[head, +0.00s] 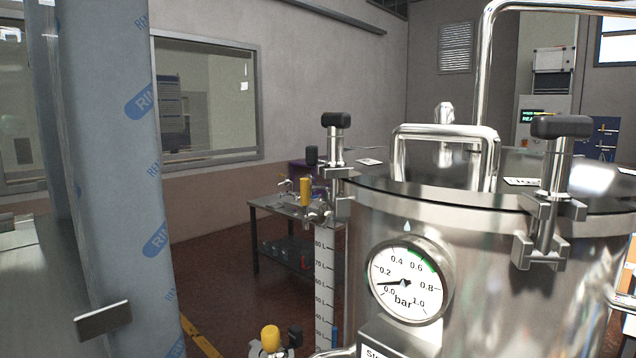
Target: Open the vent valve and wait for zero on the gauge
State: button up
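The round gauge (403,282) is on the front of a shiny steel tank (480,290). Its scale runs from 0.0 to 1.0 bar, with a green arc near 0.6. The black needle points left, between 0.0 and 0.2, at roughly 0.1. A small valve with a yellow cap (305,191) sits at the left side of the tank near the lid. Another yellow-capped fitting (270,338) shows low at the bottom edge. I cannot tell which is the vent valve or whether either is open.
Black-knobbed clamps (560,128) and a bent steel handle (445,132) stick up around the tank lid. A low table (275,206) stands behind. Floor shows between panel and tank.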

aim_at(305, 183)
jog(key=u, duration=0.25)
jog(key=i, duration=1.1)
jog(key=u, duration=0.6)
